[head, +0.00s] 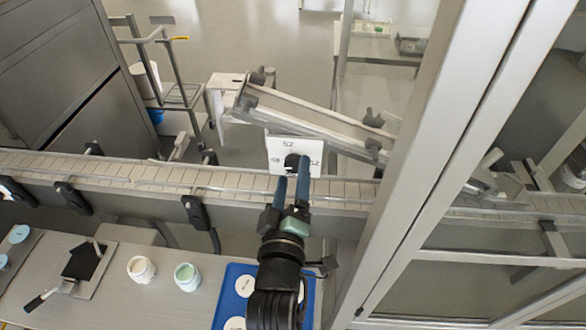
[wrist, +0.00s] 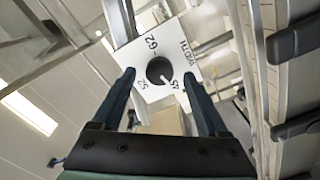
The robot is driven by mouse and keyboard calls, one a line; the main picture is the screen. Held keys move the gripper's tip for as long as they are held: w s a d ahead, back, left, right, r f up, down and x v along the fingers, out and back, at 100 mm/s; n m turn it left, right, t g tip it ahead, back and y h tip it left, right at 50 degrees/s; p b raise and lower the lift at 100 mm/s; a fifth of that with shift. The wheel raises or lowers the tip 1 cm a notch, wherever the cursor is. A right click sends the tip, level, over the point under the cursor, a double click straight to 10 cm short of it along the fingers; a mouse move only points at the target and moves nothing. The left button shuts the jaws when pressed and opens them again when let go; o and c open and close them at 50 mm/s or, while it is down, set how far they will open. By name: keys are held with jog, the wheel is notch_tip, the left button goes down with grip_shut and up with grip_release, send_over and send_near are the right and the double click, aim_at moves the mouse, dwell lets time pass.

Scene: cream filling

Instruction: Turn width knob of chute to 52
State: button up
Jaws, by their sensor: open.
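The chute's white width plate (head: 278,160) stands above the conveyor, with a dark round knob (head: 292,160) at its middle. In the wrist view the plate (wrist: 148,92) reads "WIDTH", with small numbers around the knob (wrist: 159,70); one looks like 62, one like 52 and one like 45 or 48. The knob's white pointer aims down and right there, toward the 45-or-48 mark. My gripper (head: 293,168) is open, its blue fingers in front of the plate. In the wrist view the gripper (wrist: 160,76) has a finger on each side of the knob, with gaps between.
The sloping chute (head: 315,112) runs behind the plate. The conveyor (head: 130,175) with its rails crosses below it. A post (head: 440,150) rises on the right. A blue tray (head: 228,297) and two jars (head: 141,269) (head: 187,277) are on the near table.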

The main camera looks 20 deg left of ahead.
jog(key=shift+w+a, duration=0.15)
jog(key=shift+w, duration=0.55)
jog(key=shift+c, duration=0.3)
grip_shut()
